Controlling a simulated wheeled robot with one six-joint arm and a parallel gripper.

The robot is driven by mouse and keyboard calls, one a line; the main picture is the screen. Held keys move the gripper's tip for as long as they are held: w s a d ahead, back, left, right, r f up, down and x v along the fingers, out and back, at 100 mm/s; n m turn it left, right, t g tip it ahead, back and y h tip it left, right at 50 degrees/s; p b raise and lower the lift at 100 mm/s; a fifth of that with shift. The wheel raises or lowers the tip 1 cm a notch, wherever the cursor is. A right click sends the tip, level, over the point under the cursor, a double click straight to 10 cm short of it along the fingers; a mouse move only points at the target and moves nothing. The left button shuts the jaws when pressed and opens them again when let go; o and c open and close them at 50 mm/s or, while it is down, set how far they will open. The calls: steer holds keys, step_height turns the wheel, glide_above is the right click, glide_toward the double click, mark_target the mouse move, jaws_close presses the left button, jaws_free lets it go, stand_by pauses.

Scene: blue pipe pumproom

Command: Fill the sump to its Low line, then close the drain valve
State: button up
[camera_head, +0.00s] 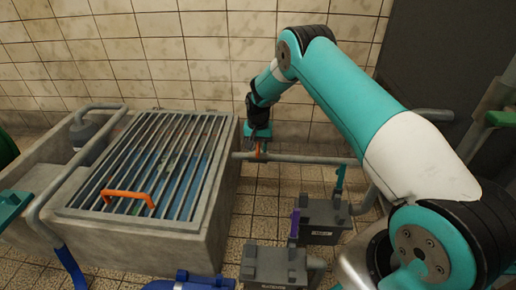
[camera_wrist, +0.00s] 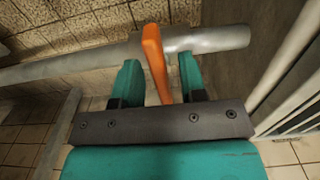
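The sump (camera_head: 205,247) is a concrete basin at left in the head view, covered by a barred grate (camera_head: 75,212) with an orange handle (camera_head: 128,194). Blue shows under the bars; I cannot make out a Low line or the level. An orange valve lever (camera_head: 258,153) stands on a grey pipe (camera_head: 300,158) right of the sump. My gripper (camera_head: 257,138) is at this lever. In the wrist view, my gripper's (camera_wrist: 157,80) teal fingers stand apart on either side of the orange lever (camera_wrist: 154,55), with gaps visible. I cannot tell which valve is the drain valve.
A teal lever (camera_head: 340,178) and a purple lever (camera_head: 294,224) stand by two grey boxes (camera_head: 322,216) (camera_head: 273,267) on the floor. A tiled wall (camera_head: 160,55) closes the back.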

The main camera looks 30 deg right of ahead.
steer(key=shift+c, duration=0.2)
jaws_close()
steer(key=shift+r+n+p, duration=0.25)
steer(key=shift+n+p, duration=0.55)
steer(key=shift+p, duration=0.2)
steer(key=shift+d+f+n, duration=0.1)
steer(key=shift+f+n, duration=0.1)
steer(key=shift+n, duration=0.6)
steer(key=shift+o, duration=0.2)
jaws_free()
